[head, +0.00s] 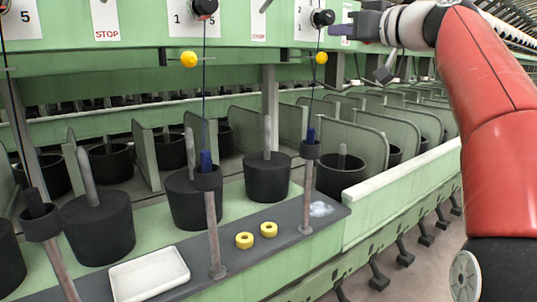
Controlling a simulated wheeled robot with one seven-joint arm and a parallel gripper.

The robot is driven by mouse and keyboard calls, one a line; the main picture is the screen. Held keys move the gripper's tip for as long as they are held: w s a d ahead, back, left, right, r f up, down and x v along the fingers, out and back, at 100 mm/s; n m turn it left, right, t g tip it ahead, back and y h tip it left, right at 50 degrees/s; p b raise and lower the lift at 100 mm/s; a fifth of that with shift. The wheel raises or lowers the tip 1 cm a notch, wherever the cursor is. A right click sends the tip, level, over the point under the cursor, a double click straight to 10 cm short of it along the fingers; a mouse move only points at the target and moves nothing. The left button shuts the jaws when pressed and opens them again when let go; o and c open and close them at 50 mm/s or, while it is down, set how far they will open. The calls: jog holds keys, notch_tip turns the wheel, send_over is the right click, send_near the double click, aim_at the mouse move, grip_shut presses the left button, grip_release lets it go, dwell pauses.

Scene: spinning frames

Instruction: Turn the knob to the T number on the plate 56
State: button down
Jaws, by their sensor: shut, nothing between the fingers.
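A black knob (323,17) sits on a white plate (304,16) at the top right of the green machine panel. Another black knob (204,8) sits on a white plate (181,18) further left. A third white plate (22,18) shows at the top left corner. The plates are cut off by the top edge, and I cannot read a 56 on any of them. My gripper (332,30) is shut and empty, its fingers pointing left just beside the right knob. I cannot tell whether they touch it.
Yellow balls (189,59) sit by the vertical rods below the knobs. On the grey ledge are a white tray (150,274) and two yellow rings (244,240). Black pots (267,178) and green dividers (358,135) fill the bays. Open floor shows at lower right.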

jog(key=b+v, duration=0.2)
jog(key=v, duration=0.4)
jog(key=shift+f+b, duration=0.25)
jog(key=shift+b, duration=0.15)
jog(key=shift+w+d, duration=0.1)
jog(key=shift+d, duration=0.1)
